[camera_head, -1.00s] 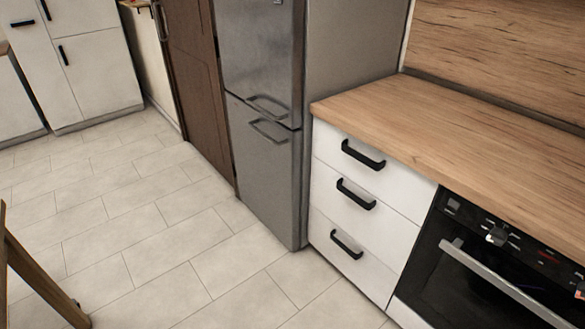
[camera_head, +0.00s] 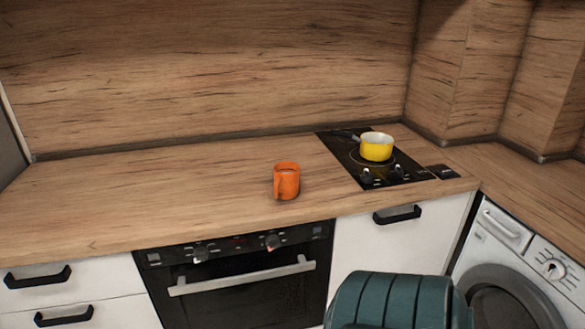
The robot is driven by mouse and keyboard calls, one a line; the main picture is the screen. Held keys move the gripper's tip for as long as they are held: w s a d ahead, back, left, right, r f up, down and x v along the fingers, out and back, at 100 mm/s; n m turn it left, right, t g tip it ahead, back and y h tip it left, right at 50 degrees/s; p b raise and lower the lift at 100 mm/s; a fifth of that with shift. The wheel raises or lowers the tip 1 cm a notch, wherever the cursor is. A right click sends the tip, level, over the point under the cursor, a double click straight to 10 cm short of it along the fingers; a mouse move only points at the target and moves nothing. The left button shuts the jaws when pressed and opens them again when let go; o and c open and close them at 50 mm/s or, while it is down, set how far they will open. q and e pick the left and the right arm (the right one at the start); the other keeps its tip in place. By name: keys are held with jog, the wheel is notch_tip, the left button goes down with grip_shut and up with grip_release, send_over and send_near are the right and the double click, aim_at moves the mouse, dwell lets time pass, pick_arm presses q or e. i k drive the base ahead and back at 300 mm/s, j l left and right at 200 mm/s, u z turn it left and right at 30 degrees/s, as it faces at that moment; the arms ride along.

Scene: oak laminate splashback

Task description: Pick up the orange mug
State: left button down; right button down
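The orange mug (camera_head: 287,181) stands upright on the wooden counter (camera_head: 150,195), near its front edge and above the oven. Its handle points to the front left. Neither of my grippers shows in the head view. Nothing touches the mug.
A yellow pot (camera_head: 376,147) sits on the black hob (camera_head: 350,157) to the right of the mug. A dark green ribbed object (camera_head: 395,300), which I cannot identify, is at the bottom edge. The oven (camera_head: 240,275) and a washing machine (camera_head: 515,265) are below the counter. The counter left of the mug is clear.

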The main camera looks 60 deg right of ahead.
aim_at(284, 184)
jog(key=z, duration=1.95)
